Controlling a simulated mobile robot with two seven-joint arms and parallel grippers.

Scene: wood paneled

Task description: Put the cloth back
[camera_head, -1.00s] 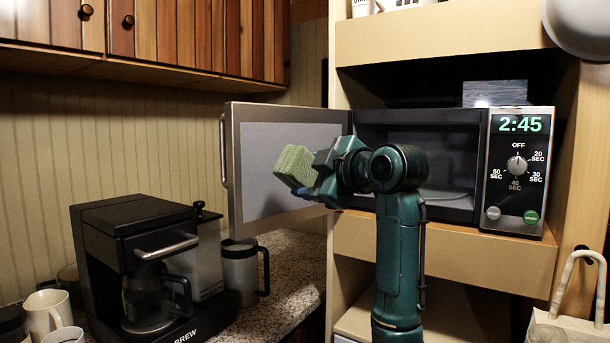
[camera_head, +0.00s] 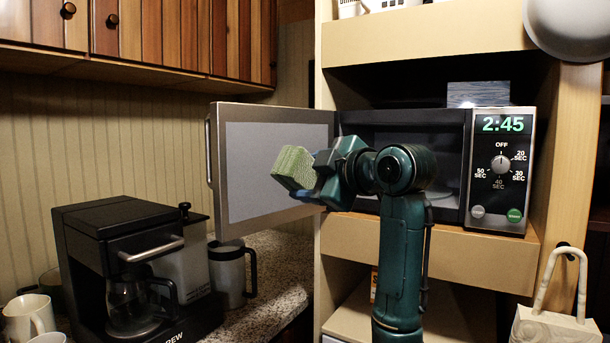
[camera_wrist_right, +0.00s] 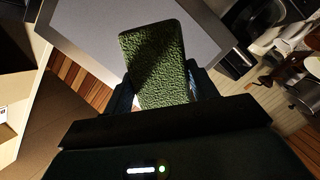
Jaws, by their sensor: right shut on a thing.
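My left gripper does not show in either view.
The microwave (camera_head: 500,175) sits on a shelf with its door (camera_head: 265,150) swung open to the left. A coffee maker (camera_head: 115,255), a metal mug (camera_head: 228,275) and white mugs (camera_head: 28,316) stand on the speckled counter (camera_head: 270,285). A white caddy (camera_head: 550,325) stands at lower right.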

